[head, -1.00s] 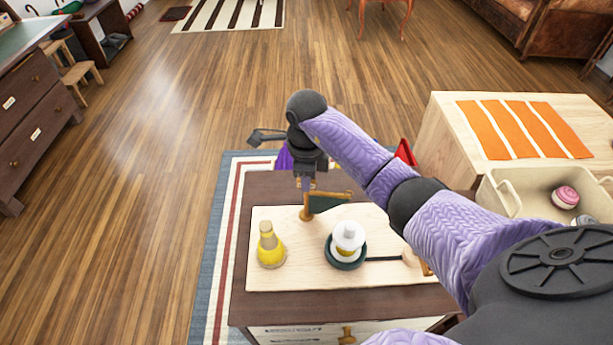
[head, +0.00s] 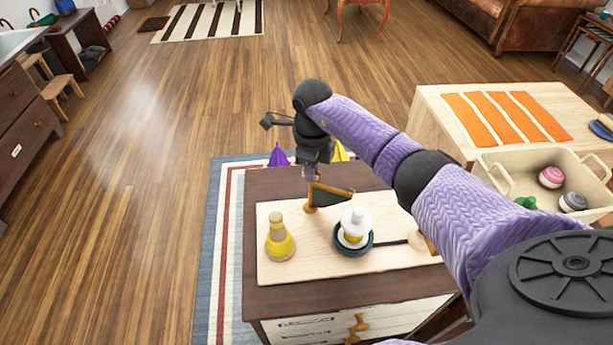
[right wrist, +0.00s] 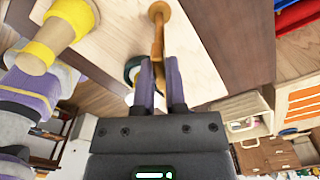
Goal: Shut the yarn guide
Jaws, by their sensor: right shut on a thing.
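The yarn guide (head: 330,197) is a short wooden post with a dark green, flag-like arm edged in wood. It stands at the back of a pale wooden board (head: 290,275), and its arm points right. My right gripper (head: 311,178) reaches down to it from above, near the post. In the right wrist view the fingers (right wrist: 160,85) are shut on a wooden part of the guide, which runs up between them to a round wooden end. The fingers hide part of it. My left gripper is not in view.
A yellow cone (head: 280,242) and a white spool in a dark green dish (head: 366,248) stand on the board, close in front of the guide. The board lies on a dark-topped drawer cabinet (head: 285,308). A cream bin (head: 530,172) stands to the right.

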